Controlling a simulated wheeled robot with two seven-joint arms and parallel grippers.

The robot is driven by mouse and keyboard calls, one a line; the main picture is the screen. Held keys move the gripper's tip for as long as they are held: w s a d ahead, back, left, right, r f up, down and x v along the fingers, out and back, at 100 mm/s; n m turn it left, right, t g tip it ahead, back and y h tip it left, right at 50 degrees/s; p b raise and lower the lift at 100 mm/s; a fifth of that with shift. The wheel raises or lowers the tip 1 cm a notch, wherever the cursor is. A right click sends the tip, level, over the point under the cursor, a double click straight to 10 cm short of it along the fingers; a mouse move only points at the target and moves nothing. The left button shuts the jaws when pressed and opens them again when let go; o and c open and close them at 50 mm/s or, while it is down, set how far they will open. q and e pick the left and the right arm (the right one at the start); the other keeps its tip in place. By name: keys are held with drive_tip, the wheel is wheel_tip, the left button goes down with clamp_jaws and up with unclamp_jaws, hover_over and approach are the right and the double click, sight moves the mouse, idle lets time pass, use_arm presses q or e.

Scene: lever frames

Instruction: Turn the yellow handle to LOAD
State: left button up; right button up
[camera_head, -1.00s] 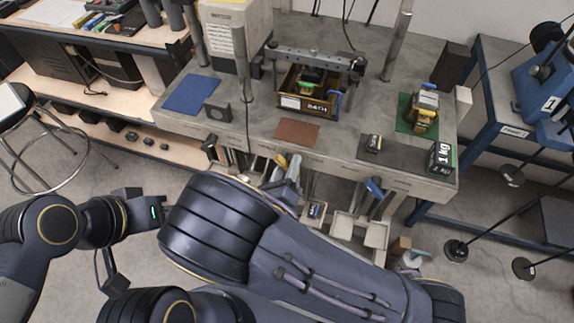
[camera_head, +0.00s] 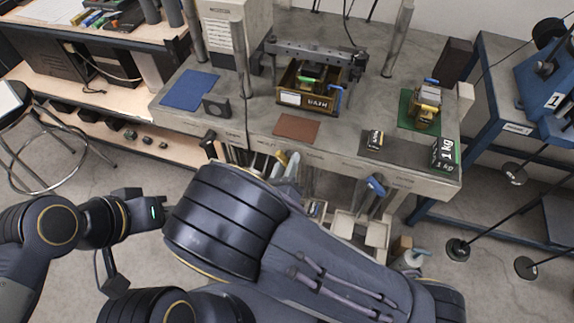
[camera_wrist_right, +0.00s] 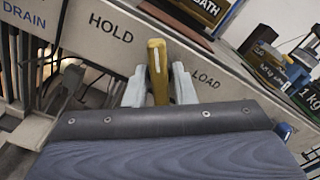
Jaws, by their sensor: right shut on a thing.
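The yellow handle (camera_wrist_right: 158,70) stands in front of the panel edge, between the word HOLD (camera_wrist_right: 111,27) and the word LOAD (camera_wrist_right: 206,79) in the right wrist view. My right gripper (camera_wrist_right: 158,88) has its two pale fingers on either side of the handle and is shut on it. In the head view the handle (camera_head: 281,158) is a small yellow piece at the bench's front edge, beside my right gripper (camera_head: 287,167); my right arm hides the area below. My left gripper (camera_head: 150,210) is at the left, away from the bench; its fingers do not show clearly.
The bench (camera_head: 350,125) carries a BATH tray (camera_head: 290,99), a brown mat (camera_head: 297,127) and a 1 kg block (camera_head: 445,153). A blue-tipped lever (camera_head: 376,186) stands at the front edge to the right. The word DRAIN (camera_wrist_right: 24,31) is left of HOLD.

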drive_tip(key=m+b, duration=0.2)
drive_tip(key=m, duration=0.1)
drive_tip(key=m+b, duration=0.1)
drive_tip(key=b, duration=0.1)
drive_tip(key=shift+f+m, duration=0.3)
drive_tip(key=m+b, duration=0.8)
drive_tip(key=b, duration=0.1)
drive_tip(key=shift+a+m, duration=0.1)
drive_tip(key=shift+m, duration=0.3)
drive_tip(key=shift+r+m+b, duration=0.2)
drive_tip(key=shift+m+b, duration=1.1)
drive_tip(key=shift+b, duration=0.3)
drive_tip(key=o, duration=0.8)
drive_tip(key=v, duration=0.8)
drive_tip(key=shift+r, duration=0.1)
